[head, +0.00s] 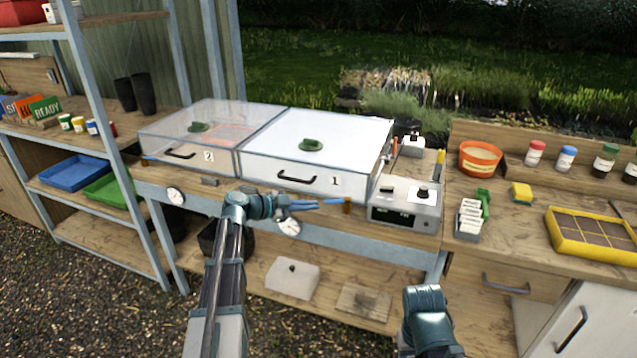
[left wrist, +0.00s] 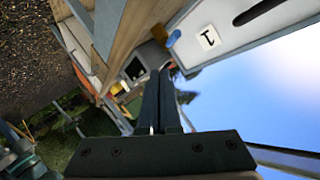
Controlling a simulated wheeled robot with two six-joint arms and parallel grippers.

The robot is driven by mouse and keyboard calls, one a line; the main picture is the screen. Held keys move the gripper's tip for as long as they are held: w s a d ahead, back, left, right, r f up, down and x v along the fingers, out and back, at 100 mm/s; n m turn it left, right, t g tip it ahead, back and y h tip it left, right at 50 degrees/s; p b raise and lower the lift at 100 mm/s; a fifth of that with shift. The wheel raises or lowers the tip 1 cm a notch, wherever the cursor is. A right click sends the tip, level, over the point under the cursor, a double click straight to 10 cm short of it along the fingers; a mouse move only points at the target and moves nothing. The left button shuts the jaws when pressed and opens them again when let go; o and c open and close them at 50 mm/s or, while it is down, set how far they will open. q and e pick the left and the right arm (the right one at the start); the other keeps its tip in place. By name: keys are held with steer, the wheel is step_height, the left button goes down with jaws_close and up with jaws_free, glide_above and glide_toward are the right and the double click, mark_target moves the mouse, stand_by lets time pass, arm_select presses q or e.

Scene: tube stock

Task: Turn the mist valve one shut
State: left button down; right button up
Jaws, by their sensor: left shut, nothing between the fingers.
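The mist valve for propagator one is a small brass body (head: 347,205) with a blue lever (head: 333,201), on the bench's front edge below the box marked 1. The lever points left from the body, roughly along the edge. My left gripper (head: 317,206) is shut and empty, its fingertips close to the lever's left end. I cannot tell whether they touch it. In the left wrist view the shut fingers (left wrist: 160,73) point toward the bench, with the brass body (left wrist: 158,33) and blue lever (left wrist: 173,38) beyond them. My right gripper is not in view.
Propagator box 1 (head: 318,140) stands behind the valve; box 2 (head: 199,127) is to its left. A grey control box (head: 406,203) stands close to the right. A round gauge (head: 289,227) hangs below the edge. A lower shelf (head: 345,301) holds a white box.

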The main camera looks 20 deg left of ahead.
arm_select(q)
steer(key=s+d+r+m+t+y+p, duration=0.1)
steer(key=s+r+m+y+p, duration=0.2)
steer(key=s+r+y+p, duration=0.15)
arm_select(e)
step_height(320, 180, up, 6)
arm_select(q)
steer(key=b, duration=0.5)
glide_toward(335, 202)
steer(key=w+d+f, duration=0.1)
steer(key=w+d, duration=0.1)
steer(key=d, duration=0.2)
steer(key=shift+w+a+f+t+b, duration=0.3)
steer(key=shift+w+a+f+b, duration=0.4)
steer(key=shift+w, duration=0.2)
steer(key=shift+w+a+f, duration=0.15)
steer(key=shift+w+f, duration=0.05)
steer(key=shift+w, duration=0.2)
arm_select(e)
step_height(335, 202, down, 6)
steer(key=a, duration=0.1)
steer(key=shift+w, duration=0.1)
arm_select(q)
steer(key=w+a, duration=0.2)
steer(key=w, duration=0.1)
steer(key=shift+s, duration=0.1)
